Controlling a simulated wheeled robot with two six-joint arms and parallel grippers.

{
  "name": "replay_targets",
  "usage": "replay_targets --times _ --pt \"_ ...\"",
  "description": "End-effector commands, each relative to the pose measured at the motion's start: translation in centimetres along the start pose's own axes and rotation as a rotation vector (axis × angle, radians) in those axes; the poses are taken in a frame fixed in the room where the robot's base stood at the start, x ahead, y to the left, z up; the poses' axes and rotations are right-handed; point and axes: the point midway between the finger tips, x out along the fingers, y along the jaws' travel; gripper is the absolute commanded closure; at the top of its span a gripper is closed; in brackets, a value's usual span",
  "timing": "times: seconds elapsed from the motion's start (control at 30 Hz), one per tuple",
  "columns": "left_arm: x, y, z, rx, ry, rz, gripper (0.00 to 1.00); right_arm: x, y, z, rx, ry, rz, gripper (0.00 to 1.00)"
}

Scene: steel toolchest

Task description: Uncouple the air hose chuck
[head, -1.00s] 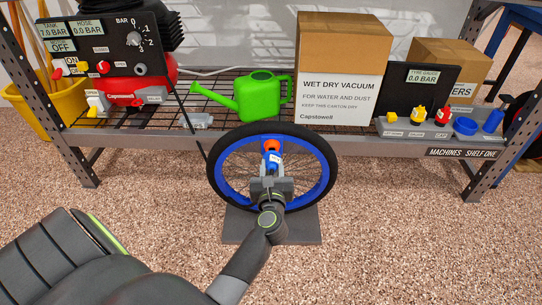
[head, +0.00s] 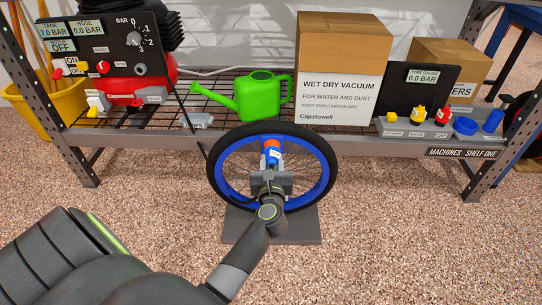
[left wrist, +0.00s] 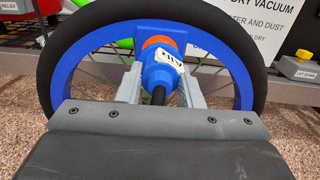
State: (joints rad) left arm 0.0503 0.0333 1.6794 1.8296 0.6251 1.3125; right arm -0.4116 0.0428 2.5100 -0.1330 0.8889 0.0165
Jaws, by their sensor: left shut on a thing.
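The blue air hose chuck (head: 272,157) has an orange collar and a white label, and sits inside the wheel near the top of the rim. The left wrist view shows the chuck (left wrist: 157,74) with its orange collar (left wrist: 158,42) against the blue rim and a black hose end below it. My left gripper (head: 271,180) is shut on the chuck, one finger on each side. The wheel (head: 329,180) has a black tyre and blue rim and stands upright. The chuck's joint with the valve is hidden. My right gripper is not in view.
A grey plate (head: 300,228) lies under the wheel. Behind stand a shelf with a red compressor (head: 155,82), green watering can (head: 262,97), cartons (head: 340,60) and a tyre gauge panel (head: 421,90) reading 0.0 BAR. The panel at left shows HOSE 0.0 BAR. Open floor lies in front.

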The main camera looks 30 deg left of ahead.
Motion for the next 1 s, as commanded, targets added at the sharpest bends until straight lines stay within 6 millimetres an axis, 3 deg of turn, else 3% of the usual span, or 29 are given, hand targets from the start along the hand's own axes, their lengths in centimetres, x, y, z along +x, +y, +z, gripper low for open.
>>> replay_targets --times 0.7,0.73,0.9,1.0 --pt "0.84 0.00 0.11 -0.001 -0.002 0.000 1.00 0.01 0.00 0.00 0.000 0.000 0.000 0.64" --pt "0.84 -0.01 0.11 -0.001 -0.002 0.000 0.63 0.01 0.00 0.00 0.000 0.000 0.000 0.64" --pt "0.82 0.00 0.08 -0.001 -0.001 0.001 0.41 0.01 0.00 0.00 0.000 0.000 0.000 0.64" --pt "0.80 0.00 0.06 -0.001 -0.001 0.001 0.41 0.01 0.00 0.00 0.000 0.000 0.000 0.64"
